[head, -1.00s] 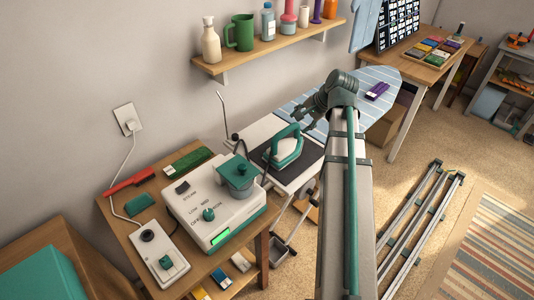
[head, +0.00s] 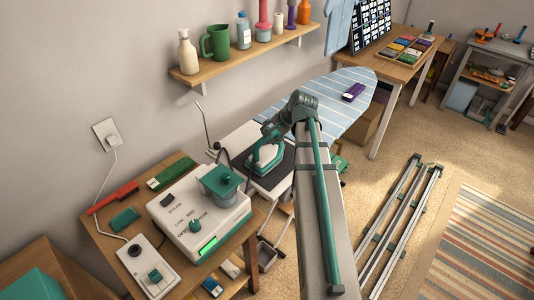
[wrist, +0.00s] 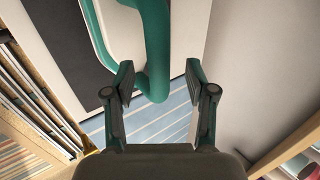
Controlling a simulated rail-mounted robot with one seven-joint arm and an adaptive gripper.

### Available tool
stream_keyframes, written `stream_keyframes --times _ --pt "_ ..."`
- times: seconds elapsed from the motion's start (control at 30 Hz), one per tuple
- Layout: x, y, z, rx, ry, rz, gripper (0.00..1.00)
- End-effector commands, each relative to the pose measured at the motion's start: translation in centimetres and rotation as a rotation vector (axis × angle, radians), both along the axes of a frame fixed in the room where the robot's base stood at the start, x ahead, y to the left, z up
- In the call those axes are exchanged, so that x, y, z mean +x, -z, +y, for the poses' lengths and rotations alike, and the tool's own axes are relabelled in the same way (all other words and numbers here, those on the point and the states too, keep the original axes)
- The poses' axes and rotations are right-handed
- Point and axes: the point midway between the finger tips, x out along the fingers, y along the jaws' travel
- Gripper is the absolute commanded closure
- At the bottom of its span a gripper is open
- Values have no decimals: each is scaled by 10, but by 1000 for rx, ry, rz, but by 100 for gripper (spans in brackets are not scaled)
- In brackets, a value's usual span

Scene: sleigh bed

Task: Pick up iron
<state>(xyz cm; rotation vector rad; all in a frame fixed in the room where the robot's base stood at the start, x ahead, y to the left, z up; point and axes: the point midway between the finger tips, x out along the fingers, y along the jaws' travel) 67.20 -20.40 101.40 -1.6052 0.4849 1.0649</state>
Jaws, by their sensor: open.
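The iron (head: 264,158) has a green handle and a pale body. It rests on the dark pad (head: 286,160) at the near end of the ironing board. My gripper (head: 264,133) is open just above it and partly covers it in the head view. In the wrist view the iron's green handle (wrist: 154,45) runs down from the top edge, and its rounded end sits between the two open fingertips of my gripper (wrist: 160,78). The fingers do not grip it. I cannot tell how deep the handle lies between them.
A white steam station (head: 200,215) with a green cap stands on the wooden table left of the iron. The striped board cover (head: 325,100) holds a purple item (head: 353,92). A shelf (head: 240,60) with bottles hangs behind. Metal rails (head: 405,220) lie on the floor at right.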

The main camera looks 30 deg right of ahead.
Motion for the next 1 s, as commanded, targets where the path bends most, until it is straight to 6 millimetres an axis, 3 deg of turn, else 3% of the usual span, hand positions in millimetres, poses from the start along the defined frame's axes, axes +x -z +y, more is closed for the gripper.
stream_keyframes --times 0.3,0.6,0.93,1.0 --pt "14 25 7 1 -1 2 44" --pt "15 27 7 0 0 0 44" --pt "15 27 7 0 0 0 99" --pt "15 27 7 0 0 0 100"
